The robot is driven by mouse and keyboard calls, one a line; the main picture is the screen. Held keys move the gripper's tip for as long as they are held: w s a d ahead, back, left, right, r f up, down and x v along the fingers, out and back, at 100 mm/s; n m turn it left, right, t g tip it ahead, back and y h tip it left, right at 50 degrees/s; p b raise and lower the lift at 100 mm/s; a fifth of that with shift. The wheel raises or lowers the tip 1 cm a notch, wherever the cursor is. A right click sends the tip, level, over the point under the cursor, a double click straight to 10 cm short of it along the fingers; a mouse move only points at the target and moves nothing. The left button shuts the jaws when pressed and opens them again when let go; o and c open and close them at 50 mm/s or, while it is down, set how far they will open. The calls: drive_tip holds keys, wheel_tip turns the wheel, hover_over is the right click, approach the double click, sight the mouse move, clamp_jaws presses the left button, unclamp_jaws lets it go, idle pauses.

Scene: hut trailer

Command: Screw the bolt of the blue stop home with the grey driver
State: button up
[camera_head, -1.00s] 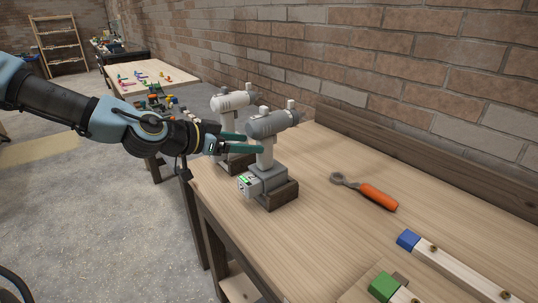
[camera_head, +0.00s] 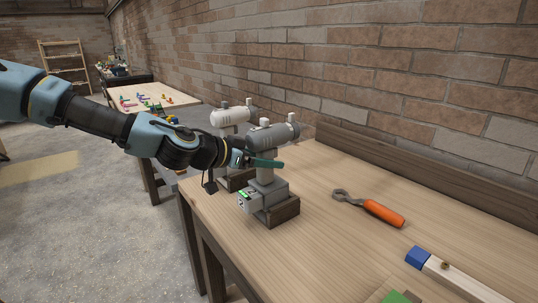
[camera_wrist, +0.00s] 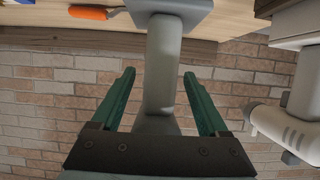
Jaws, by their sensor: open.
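The grey driver (camera_head: 278,137) stands upright on the bench, its base in a brown wooden holder (camera_head: 282,212). My gripper (camera_head: 272,162) is at its handle. In the wrist view, the grey handle (camera_wrist: 161,70) stands between the two green fingers of my gripper (camera_wrist: 159,76), with gaps on both sides. The fingers are open. The blue stop (camera_head: 417,257) is a blue block on a pale wooden strip at the lower right. Its bolt (camera_head: 445,265) shows as a small brassy head on the strip.
A whiter driver (camera_head: 230,117) stands just behind the grey one; it also shows in the wrist view (camera_wrist: 285,130). An orange-handled wrench (camera_head: 384,213) lies to the right. A green block (camera_head: 396,297) shows at the bottom edge. A brick wall runs behind the bench.

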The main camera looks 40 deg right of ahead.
drive_tip(key=shift+d+f, duration=0.3)
drive_tip(key=shift+d, duration=0.25)
drive_tip(key=shift+c, duration=0.4)
clamp_jaws()
drive_tip(key=shift+r, duration=0.15)
idle(0.5)
